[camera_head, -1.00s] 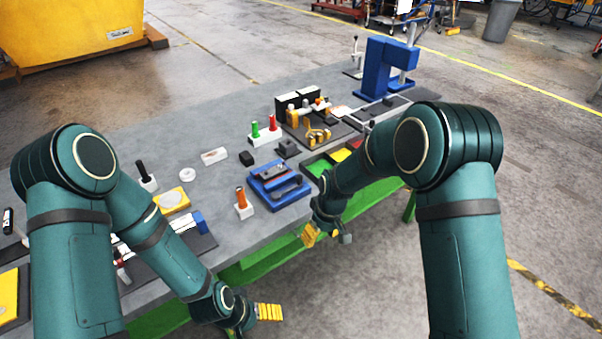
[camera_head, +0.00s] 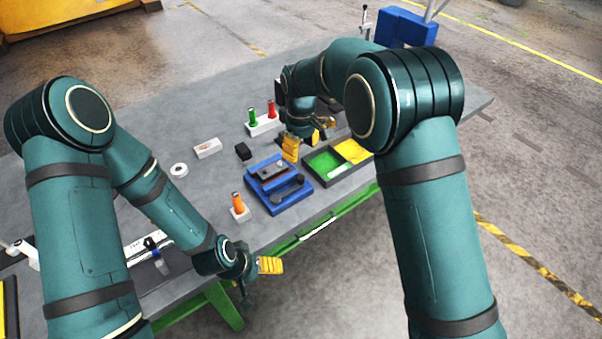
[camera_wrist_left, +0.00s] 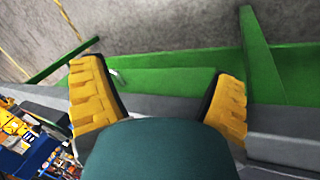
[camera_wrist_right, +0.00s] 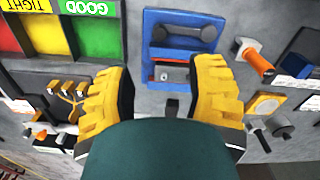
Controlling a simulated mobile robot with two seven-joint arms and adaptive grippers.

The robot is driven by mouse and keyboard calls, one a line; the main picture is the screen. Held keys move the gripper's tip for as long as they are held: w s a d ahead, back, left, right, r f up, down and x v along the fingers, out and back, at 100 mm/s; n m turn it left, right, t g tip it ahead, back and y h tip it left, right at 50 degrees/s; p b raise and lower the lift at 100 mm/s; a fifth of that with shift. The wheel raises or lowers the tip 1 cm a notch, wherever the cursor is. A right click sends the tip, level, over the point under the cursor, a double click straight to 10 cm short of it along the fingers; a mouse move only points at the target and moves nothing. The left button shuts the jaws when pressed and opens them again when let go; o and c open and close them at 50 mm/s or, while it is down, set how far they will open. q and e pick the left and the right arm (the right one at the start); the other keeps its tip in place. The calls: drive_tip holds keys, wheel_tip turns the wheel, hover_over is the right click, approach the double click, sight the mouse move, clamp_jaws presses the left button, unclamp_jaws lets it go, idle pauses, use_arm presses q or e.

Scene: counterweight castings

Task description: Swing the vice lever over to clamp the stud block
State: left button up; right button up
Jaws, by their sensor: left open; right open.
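The blue vice (camera_head: 300,199) sits near the table's front edge; it also shows in the right wrist view (camera_wrist_right: 153,55). A grey block with a reddish patch (camera_wrist_right: 170,74), seemingly the stud block, lies in it. A dark bar with rounded ends (camera_wrist_right: 186,31), seemingly the lever, lies across the vice beside that block. I cannot tell if the block is gripped. My right gripper (camera_head: 296,150) is open above the table just behind the vice; its fingers (camera_wrist_right: 160,95) point towards it with nothing between them. My left gripper (camera_head: 258,278) is open and empty beyond the table's front edge.
Green and red pegs in a white stand (camera_head: 264,127) are behind.

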sight(301, 177)
wheel_tip(301, 177, down, 12)
drive_tip(key=shift+r, duration=0.1)
drive_tip(key=shift+c, duration=0.3)
clamp_jaws()
